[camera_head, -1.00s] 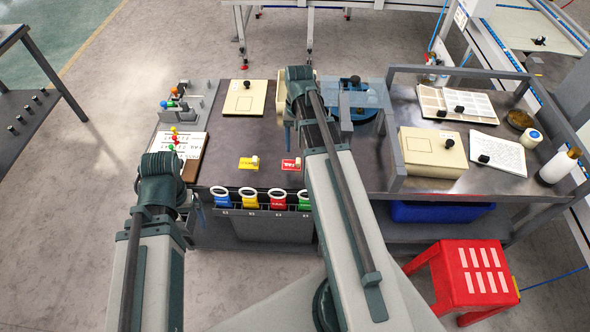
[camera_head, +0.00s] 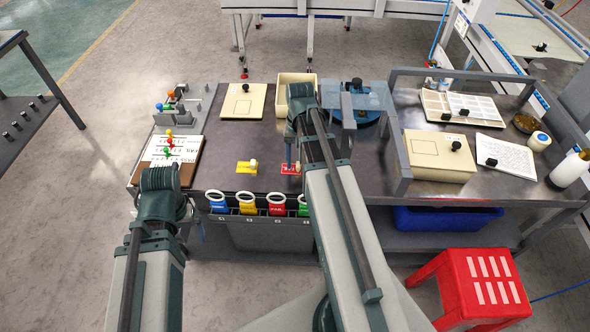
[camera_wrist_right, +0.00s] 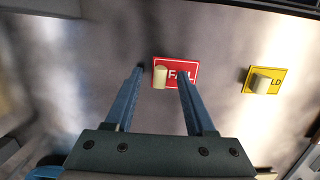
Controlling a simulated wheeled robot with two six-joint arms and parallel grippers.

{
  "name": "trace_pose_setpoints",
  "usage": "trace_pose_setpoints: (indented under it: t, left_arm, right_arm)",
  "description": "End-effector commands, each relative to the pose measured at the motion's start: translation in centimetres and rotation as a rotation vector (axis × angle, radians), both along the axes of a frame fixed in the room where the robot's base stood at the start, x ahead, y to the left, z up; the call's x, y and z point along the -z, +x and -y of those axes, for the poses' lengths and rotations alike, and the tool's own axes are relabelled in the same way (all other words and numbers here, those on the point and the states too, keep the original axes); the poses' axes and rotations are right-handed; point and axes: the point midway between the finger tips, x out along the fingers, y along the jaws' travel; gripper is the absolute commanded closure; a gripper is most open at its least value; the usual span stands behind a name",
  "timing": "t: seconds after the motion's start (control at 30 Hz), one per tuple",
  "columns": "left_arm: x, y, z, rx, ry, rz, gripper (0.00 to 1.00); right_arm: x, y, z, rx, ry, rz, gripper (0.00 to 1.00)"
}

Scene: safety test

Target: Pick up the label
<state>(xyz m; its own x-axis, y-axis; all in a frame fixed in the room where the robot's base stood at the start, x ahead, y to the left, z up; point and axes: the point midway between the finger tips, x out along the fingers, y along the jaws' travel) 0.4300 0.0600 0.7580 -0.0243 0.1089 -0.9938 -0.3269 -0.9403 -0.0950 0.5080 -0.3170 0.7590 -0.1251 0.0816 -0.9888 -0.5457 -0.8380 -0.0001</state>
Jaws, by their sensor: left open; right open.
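A red label (camera_head: 285,169) with white letters and a small cream knob lies flat on the dark table, and it also shows in the right wrist view (camera_wrist_right: 187,67). A yellow label (camera_head: 242,168) with a similar knob lies to its left; in the right wrist view it is on the right (camera_wrist_right: 258,88). My right gripper (camera_wrist_right: 159,74) is open, its fingers on both sides of the red label's knob in that view; contact cannot be seen. In the head view its fingers (camera_head: 291,165) partly cover the red label. My left gripper (camera_head: 195,222) is open and empty by the table's front left.
A sheet on a board (camera_head: 170,150) lies at left. A railed side table (camera_head: 492,188) is at right.

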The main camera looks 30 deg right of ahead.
Motion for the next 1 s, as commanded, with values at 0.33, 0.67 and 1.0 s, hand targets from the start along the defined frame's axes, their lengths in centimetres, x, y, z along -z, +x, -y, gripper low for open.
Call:
trace_pose_setpoints:
  t: [0.33,0.67,1.0]
  left_arm:
    - [0.0,0.0,0.0,0.0,0.0,0.0,0.0]
    - [0.0,0.0,0.0,0.0,0.0,0.0,0.0]
    - [-1.6,0.0,0.0,0.0,0.0,0.0,0.0]
  right_arm:
    - [0.0,0.0,0.0,0.0,0.0,0.0,1.0]
    - [0.0,0.0,0.0,0.0,0.0,0.0,1.0]
    - [-1.6,0.0,0.0,0.0,0.0,0.0,1.0]
